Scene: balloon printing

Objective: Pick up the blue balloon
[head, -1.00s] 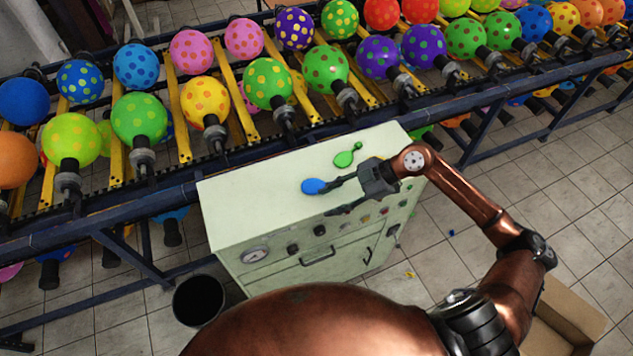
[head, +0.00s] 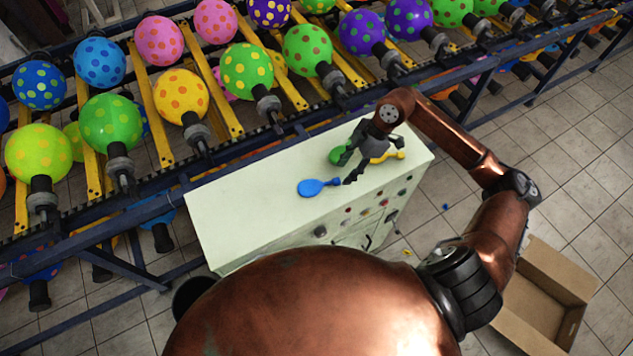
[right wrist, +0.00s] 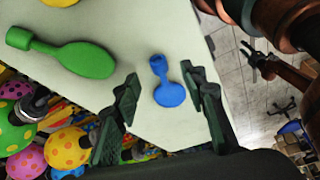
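The blue balloon (head: 313,188) lies flat and uninflated on the pale cabinet top (head: 240,207), near its front edge. My right gripper (head: 345,172) is open and empty, above the cabinet to the right of the balloon in the head view. In the right wrist view the blue balloon (right wrist: 169,93) shows between the two spread fingers (right wrist: 161,80), apart from both, with its neck pointing away from the palm. My left gripper is out of the head view; a small dark gripper (right wrist: 252,57) on a copper arm in the right wrist view looks like it, with fingers spread.
A green balloon (head: 338,155), partly behind my right gripper, and a yellow balloon (head: 390,156) lie on the cabinet too. A rack of dotted inflated balloons (head: 247,70) runs behind. An open cardboard box (head: 545,290) stands on the floor at right. The cabinet's left part is clear.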

